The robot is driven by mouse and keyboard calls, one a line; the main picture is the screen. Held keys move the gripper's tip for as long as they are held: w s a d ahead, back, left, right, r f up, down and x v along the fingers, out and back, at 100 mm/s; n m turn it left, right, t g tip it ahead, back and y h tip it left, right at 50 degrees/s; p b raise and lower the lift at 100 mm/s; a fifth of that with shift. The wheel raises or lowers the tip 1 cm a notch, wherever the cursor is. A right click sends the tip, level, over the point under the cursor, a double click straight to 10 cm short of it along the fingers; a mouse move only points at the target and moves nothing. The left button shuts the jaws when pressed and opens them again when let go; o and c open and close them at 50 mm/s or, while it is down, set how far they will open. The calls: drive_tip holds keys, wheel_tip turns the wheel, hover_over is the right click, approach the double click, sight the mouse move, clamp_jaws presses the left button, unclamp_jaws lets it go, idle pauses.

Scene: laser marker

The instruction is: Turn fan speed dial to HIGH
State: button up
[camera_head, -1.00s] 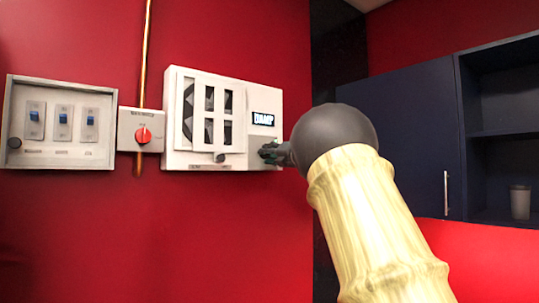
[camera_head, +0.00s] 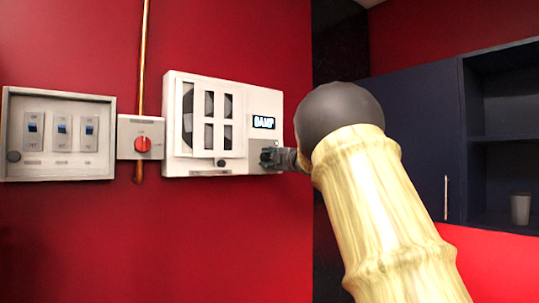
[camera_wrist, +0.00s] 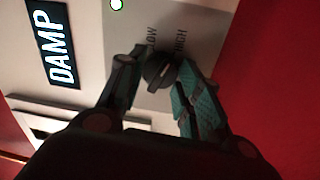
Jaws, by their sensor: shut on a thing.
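The white fan unit (camera_head: 172,150) is on the red wall, with a lit DAMP display (camera_head: 263,122). Its grey dial panel is at the lower right. In the wrist view the dark fan speed dial (camera_wrist: 158,72) sits between the LOW label (camera_wrist: 151,40) and the HIGH label (camera_wrist: 181,42). My gripper (camera_wrist: 156,70) is shut on the dial, one finger on each side. In the head view my gripper (camera_head: 272,157) is at the panel and hides the dial.
A red rotary switch (camera_head: 143,145) on a grey box and a panel with three blue switches (camera_head: 60,131) are to the left. A copper pipe (camera_head: 145,55) runs up the wall. Dark cabinets (camera_head: 410,140) with a cup (camera_head: 520,208) stand to the right.

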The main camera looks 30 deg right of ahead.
drive_tip(key=shift+m+p, duration=0.45)
drive_tip(key=shift+m, duration=0.45)
drive_tip(key=shift+f, duration=0.1)
drive_tip(key=o, duration=1)
drive_tip(key=shift+d, duration=0.1)
drive_tip(key=shift+o, duration=0.2)
drive_tip(key=s, duration=1.2)
drive_tip(key=shift+d+f, duration=0.25)
drive_tip(key=shift+f, duration=0.15)
